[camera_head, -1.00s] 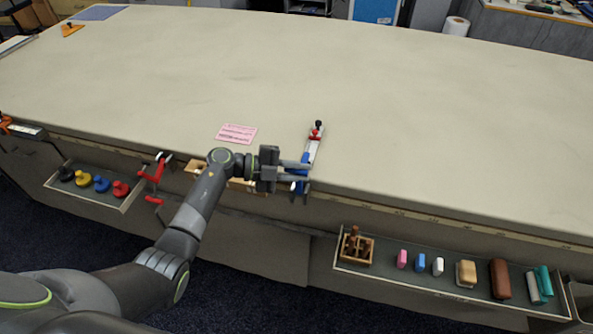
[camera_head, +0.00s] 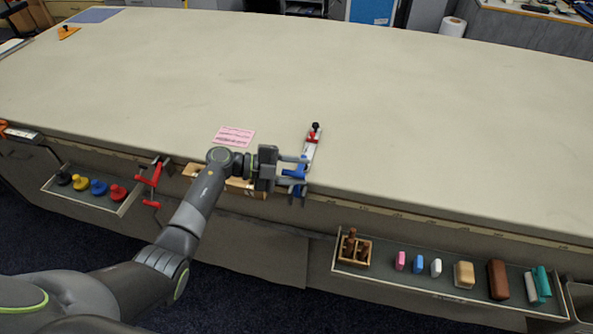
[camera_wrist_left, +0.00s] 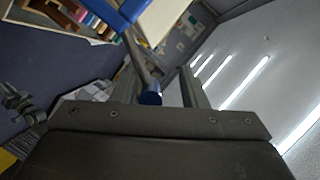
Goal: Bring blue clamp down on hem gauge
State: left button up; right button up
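The blue clamp (camera_head: 298,174) is at the front edge of the table, partly hidden by my left gripper. The hem gauge (camera_head: 311,148), a pale strip with a red slider and black knob, lies on the tabletop just behind it, its near end close to the clamp; I cannot tell whether they touch. My left gripper (camera_head: 296,170) reaches in from the left, its fingers apart with part of the clamp between them. In the left wrist view, blue clamp parts (camera_wrist_left: 151,97) show between the spread fingers, with a gap to the right finger. My right gripper is not in view.
A pink striped card (camera_head: 234,136) lies left of the gauge. A red clamp (camera_head: 153,183) is at the edge further left. Open drawers with colored knobs (camera_head: 99,187) and with blocks (camera_head: 463,274) stick out below the edge. Most of the tabletop is clear.

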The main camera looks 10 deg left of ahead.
pick_arm(q)
jog(key=b+v, duration=0.5)
jog(key=v, duration=1.2)
jog(key=shift+a, duration=0.25)
